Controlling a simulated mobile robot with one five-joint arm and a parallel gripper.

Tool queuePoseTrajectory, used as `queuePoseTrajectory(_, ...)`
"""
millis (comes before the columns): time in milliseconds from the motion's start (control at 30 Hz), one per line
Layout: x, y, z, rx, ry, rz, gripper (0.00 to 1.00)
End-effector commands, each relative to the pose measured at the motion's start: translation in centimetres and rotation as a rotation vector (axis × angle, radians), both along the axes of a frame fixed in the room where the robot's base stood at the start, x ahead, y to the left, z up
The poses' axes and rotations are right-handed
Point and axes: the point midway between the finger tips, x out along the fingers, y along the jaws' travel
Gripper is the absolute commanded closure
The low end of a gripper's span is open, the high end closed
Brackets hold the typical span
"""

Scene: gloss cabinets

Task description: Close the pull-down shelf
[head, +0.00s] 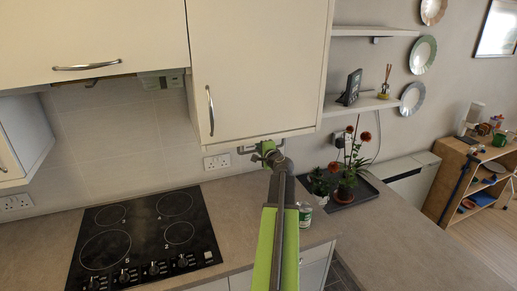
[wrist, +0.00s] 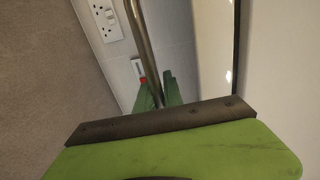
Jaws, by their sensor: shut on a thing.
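My gripper (head: 268,154) is just under the bottom edge of the cream wall cabinet (head: 258,70), in front of the tiled wall. In the wrist view its green fingers (wrist: 158,93) are shut on a thin metal bar (wrist: 141,40) that runs up out of the picture. I take this bar to be the handle of the pull-down shelf. In the head view a short part of the bar (head: 246,150) shows beside my gripper, below the cabinet. The shelf body cannot be made out. The cabinet's front, with its vertical handle (head: 210,110), looks shut.
A black hob (head: 143,238) lies in the counter (head: 400,243) at left. A potted red flower (head: 347,190) on a black tray and a can (head: 304,214) stand right of my arm. Open wall shelves (head: 362,104) are at right. The right counter is clear.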

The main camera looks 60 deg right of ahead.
Motion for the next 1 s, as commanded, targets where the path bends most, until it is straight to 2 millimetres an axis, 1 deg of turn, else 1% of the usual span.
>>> queuePoseTrajectory(33, -0.16, -0.29, 1.03, -0.001, -0.003, -0.008, 1.00)
queuePoseTrajectory(100, -0.17, -0.30, 1.23, -0.002, -0.002, -0.008, 1.00)
queuePoseTrajectory(467, -0.10, -0.31, 1.27, -0.001, -0.006, -0.008, 1.00)
queuePoseTrajectory(500, -0.09, -0.31, 1.28, 0.000, -0.006, -0.008, 0.83)
queuePoseTrajectory(600, -0.08, -0.26, 1.26, 0.000, -0.005, -0.006, 0.69)
queuePoseTrajectory(633, -0.08, -0.23, 1.24, -0.001, -0.004, -0.006, 0.67)
queuePoseTrajectory(1000, -0.06, -0.06, 1.08, 0.000, -0.001, -0.002, 0.67)
